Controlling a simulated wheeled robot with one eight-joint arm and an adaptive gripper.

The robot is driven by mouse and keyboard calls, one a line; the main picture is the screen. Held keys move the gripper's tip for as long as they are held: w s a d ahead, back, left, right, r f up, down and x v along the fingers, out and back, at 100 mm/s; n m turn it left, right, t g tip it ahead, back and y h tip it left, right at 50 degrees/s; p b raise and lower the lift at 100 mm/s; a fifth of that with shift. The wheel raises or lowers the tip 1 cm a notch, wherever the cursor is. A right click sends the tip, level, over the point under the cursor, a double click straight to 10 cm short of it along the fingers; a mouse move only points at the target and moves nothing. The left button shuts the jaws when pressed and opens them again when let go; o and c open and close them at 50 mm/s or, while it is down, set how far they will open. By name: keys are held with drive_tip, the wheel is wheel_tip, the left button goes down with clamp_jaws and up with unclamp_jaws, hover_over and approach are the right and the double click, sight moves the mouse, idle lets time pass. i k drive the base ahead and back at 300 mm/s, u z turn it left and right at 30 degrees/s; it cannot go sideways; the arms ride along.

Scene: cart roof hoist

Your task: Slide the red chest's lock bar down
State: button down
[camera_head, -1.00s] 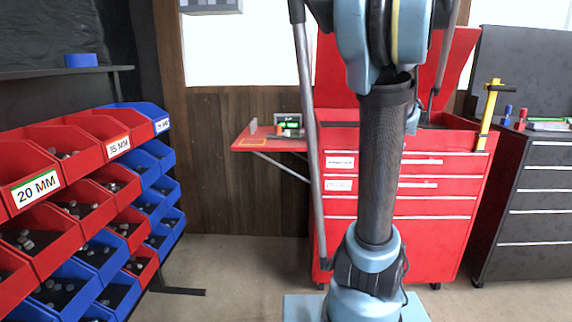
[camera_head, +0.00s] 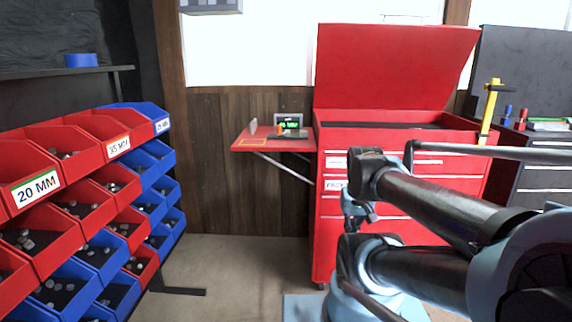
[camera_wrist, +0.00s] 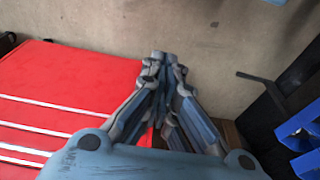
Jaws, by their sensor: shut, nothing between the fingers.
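The red chest (camera_head: 330,233) stands in the middle of the head view with its lid (camera_head: 395,65) raised. The yellow lock bar (camera_head: 488,115) stands upright at the chest's right front corner, with a handle at its top. Its top rises above the chest's rim, and its lower end is beside the upper drawers. My gripper (camera_wrist: 163,58) shows in the wrist view, with its fingertips together and nothing between them. The chest's red drawer front (camera_wrist: 60,95) is to its left there, apart from it. The lock bar is not in the wrist view, and I cannot make out my gripper in the head view.
A red side shelf (camera_head: 265,143) with small items sticks out left of the chest. Red and blue bins (camera_head: 85,200) fill the left side. A dark cabinet (camera_head: 545,175) stands close on the right. The floor (camera_head: 240,265) between bins and chest is clear.

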sight(495, 87)
drive_tip(key=z, duration=1.3)
